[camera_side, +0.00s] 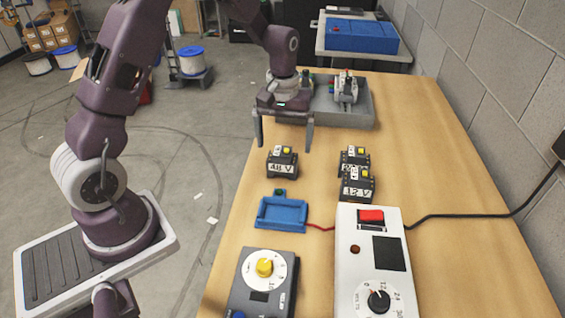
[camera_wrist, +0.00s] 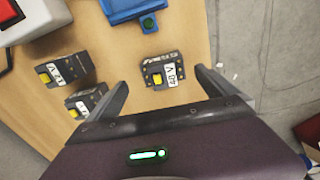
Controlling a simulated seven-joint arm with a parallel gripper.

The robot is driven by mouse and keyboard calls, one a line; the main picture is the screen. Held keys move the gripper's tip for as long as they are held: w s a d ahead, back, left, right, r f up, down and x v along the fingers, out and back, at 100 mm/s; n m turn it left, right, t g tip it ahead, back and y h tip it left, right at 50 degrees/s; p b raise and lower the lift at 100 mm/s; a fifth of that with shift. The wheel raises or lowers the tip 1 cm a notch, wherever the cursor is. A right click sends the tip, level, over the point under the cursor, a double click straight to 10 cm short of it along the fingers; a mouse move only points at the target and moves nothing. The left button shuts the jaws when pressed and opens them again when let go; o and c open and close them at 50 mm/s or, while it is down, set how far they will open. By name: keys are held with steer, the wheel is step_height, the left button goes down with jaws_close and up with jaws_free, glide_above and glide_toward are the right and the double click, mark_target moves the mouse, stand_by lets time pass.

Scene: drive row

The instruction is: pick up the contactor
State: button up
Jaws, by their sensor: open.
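Three small dark blocks with yellow buttons and white voltage labels, which look like contactors, stand on the wooden table. The one marked 48 V (camera_side: 282,163) is on the left in the side view, alone; it also shows in the wrist view (camera_wrist: 160,71). The one marked 12 V (camera_side: 357,186) is to its right, close in front of a third block (camera_side: 354,157) whose label is partly hidden. My gripper (camera_side: 283,146) is open and empty, fingers pointing down, above and slightly behind the 48 V block. In the wrist view the block appears between and beyond the fingertips (camera_wrist: 161,80).
A blue cradle (camera_side: 282,214) with a red wire, a grey dial box (camera_side: 264,283) and a white supply unit (camera_side: 377,262) stand in front. A grey bin (camera_side: 348,115) with parts is behind my gripper. The table's right side is mostly clear apart from a black cable (camera_side: 470,215).

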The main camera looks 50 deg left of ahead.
mark_target(283, 162)
steer(key=f, duration=0.8)
steer(key=shift+w+a+f, duration=0.1)
steer(key=shift+a, duration=0.3)
steer(key=shift+c, duration=0.5)
steer(key=c, duration=1.8)
